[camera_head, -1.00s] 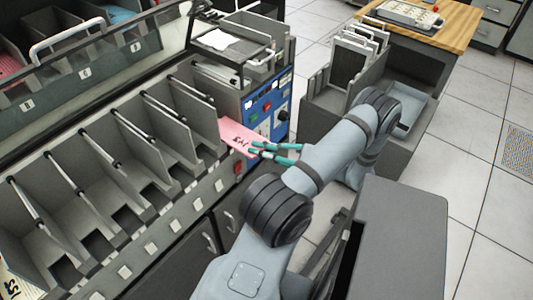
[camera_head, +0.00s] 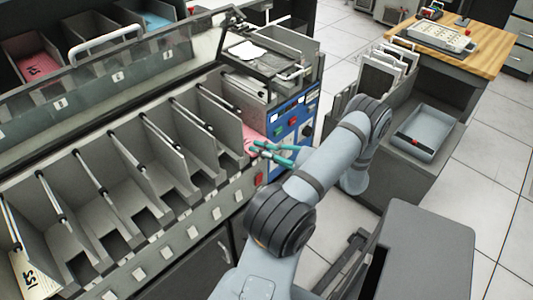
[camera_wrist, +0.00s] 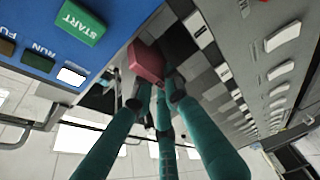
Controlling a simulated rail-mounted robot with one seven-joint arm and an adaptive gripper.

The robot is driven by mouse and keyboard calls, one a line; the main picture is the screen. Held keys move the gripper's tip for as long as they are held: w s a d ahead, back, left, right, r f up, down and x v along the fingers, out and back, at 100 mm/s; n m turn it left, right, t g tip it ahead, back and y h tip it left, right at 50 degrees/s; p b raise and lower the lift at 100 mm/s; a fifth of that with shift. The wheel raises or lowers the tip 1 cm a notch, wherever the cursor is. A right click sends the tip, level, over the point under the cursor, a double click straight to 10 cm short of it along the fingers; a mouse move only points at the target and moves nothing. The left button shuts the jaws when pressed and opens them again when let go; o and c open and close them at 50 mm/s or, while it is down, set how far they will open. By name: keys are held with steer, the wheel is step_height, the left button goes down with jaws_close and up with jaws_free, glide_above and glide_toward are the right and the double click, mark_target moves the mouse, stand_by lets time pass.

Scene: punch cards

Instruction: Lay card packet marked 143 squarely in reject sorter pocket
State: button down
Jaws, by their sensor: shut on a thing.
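A pink card packet (camera_head: 249,138) with black handwritten marks is partly inside the rightmost pocket (camera_head: 236,92) of the grey sorter, beside the blue control panel. The marks are too small and covered to read. My gripper (camera_head: 257,150), with teal fingers, is shut on the packet's near end at the pocket's front opening. In the wrist view, the packet (camera_wrist: 147,62) shows end-on between the teal fingers (camera_wrist: 155,95), beside the pocket's dark opening. Whether it rests on the pocket floor or lies square cannot be told. I see no pocket label reading reject.
The blue panel (camera_head: 291,124) with buttons stands just right of the pocket. Grey dividers with dark rods separate several empty pockets to the left. A cream card packet (camera_head: 36,283) sits in the leftmost pocket. A grey cart with a blue-grey tray (camera_head: 424,136) stands at right.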

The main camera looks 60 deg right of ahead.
mark_target(251, 142)
steer(key=shift+w+d, duration=0.25)
steer(key=shift+w, duration=0.8)
steer(key=shift+w+d, duration=0.25)
steer(key=shift+w, duration=0.75)
steer(key=shift+f, duration=0.1)
steer(key=shift+f+b, duration=0.85)
steer(key=c, duration=1.7)
jaws_free()
steer(key=shift+o, duration=0.2)
steer(key=s+d, duration=0.1)
steer(key=s, duration=1.1)
